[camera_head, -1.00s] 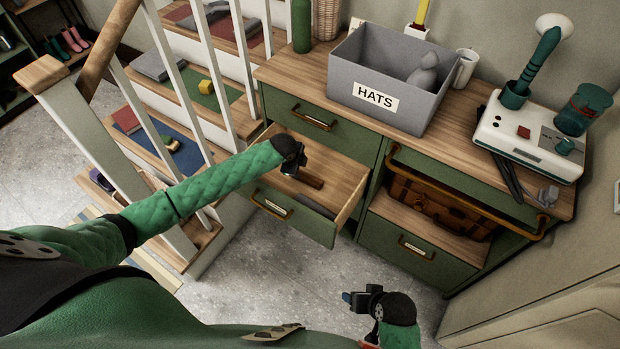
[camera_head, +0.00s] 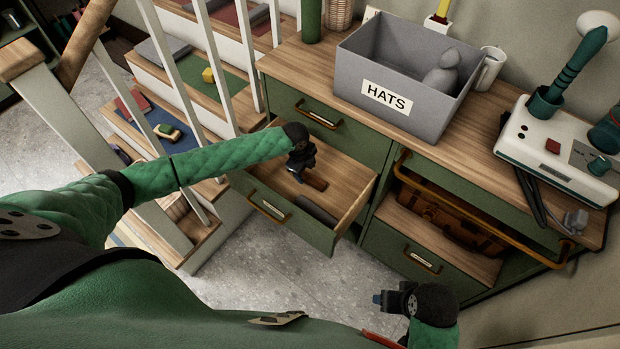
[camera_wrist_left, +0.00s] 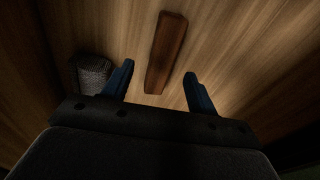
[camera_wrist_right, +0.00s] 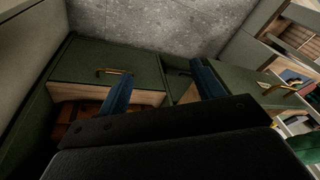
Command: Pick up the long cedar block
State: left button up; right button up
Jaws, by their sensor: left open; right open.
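The long cedar block (camera_head: 313,181) is a narrow reddish-brown bar lying flat in the open drawer (camera_head: 340,186). In the left wrist view the block (camera_wrist_left: 166,55) lies ahead of my left gripper (camera_wrist_left: 158,88), its near end between the lines of the two blue fingers. My left gripper (camera_head: 296,172) is open and empty, inside the drawer just above and beside the block; in the head view it hides the block's near end. My right gripper (camera_head: 378,298) is open and empty, low in front of the cabinet; its spread fingers show in the right wrist view (camera_wrist_right: 160,84).
A dark grey object (camera_head: 316,211) lies in the drawer near its front; it looks ribbed in the left wrist view (camera_wrist_left: 92,74). A grey HATS bin (camera_head: 386,97) stands on the cabinet top. White stair balusters (camera_head: 217,65) rise beside my left arm. A brown case (camera_head: 452,222) sits in the shelf opening.

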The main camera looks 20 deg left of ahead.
aim_at(309, 177)
pick_arm(q)
jog(key=f, duration=0.2)
jog(key=d+f, duration=0.1)
jog(key=shift+w+f+p, duration=0.1)
jog(key=shift+w+p, duration=0.15)
jog(key=shift+p, duration=0.15)
jog(key=shift+f, duration=0.55)
jog(key=c, duration=1.1)
pick_arm(e)
jog(key=shift+s+d+r, duration=0.2)
jog(key=shift+d+r, duration=0.2)
jog(key=shift+r, duration=0.05)
jog(key=shift+s+d+r, duration=0.2)
jog(key=shift+d+r, duration=0.15)
jog(key=shift+r, duration=0.1)
